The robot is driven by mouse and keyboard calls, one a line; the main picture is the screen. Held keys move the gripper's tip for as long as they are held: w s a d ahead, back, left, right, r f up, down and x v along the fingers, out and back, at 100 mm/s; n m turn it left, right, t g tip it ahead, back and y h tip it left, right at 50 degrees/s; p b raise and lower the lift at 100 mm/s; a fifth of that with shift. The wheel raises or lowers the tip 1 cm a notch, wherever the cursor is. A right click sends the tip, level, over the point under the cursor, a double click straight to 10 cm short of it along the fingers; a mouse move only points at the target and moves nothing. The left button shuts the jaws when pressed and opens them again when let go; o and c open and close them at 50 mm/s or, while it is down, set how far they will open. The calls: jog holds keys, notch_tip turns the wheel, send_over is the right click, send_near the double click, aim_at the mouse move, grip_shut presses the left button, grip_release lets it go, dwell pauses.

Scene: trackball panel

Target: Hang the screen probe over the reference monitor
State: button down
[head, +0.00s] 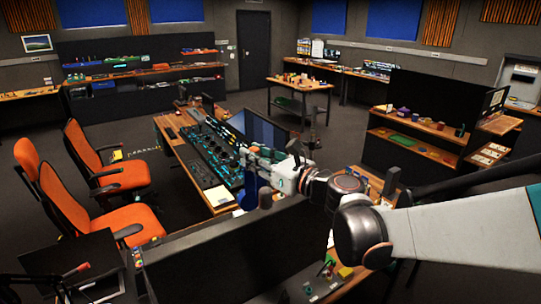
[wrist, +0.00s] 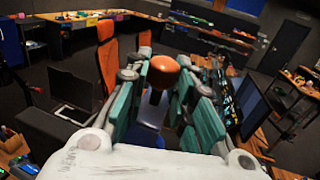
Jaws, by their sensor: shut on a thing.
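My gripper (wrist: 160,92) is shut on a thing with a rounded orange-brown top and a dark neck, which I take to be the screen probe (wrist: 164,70). A blue part shows below it between the teal fingers. In the head view my gripper (head: 262,156) is over the console desk, with the probe's blue part (head: 250,188) hanging under it. The reference monitor appears to be the dark, bluish screen (head: 268,130) standing on the desk behind my gripper. It shows at the right in the wrist view (wrist: 251,103), apart from the probe. The fingers partly hide the probe.
The console panel (head: 212,148) with many lit controls lies on the desk left of my gripper. Orange chairs (head: 127,225) stand at the left. A dark partition (head: 225,255) stands in the foreground. Open floor lies beyond the desk, around a small table (head: 300,86).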

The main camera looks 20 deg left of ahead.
aim_at(252, 191)
jog(key=w+a+b, duration=0.1)
jog(key=w+a, duration=0.3)
jog(key=f+b, duration=0.2)
jog(key=f, duration=0.1)
jog(key=f+b, duration=0.2)
jog(key=f, duration=0.1)
jog(key=f+b, duration=0.3)
jog(key=shift+s+d, duration=0.1)
jog(key=shift+s, duration=0.15)
jog(key=shift+s+d+f+b, duration=0.2)
jog(key=shift+f+b, duration=0.25)
jog(key=shift+s+d+f+b, duration=0.2)
jog(key=shift+f+b, duration=0.25)
jog(key=shift+w+a+f+b, duration=0.1)
jog(key=shift+f+b, duration=0.4)
jog(key=shift+f, duration=0.2)
jog(key=shift+f+b, duration=2.6)
jog(key=shift+f, duration=0.65)
jog(key=c, duration=1.3)
grip_release()
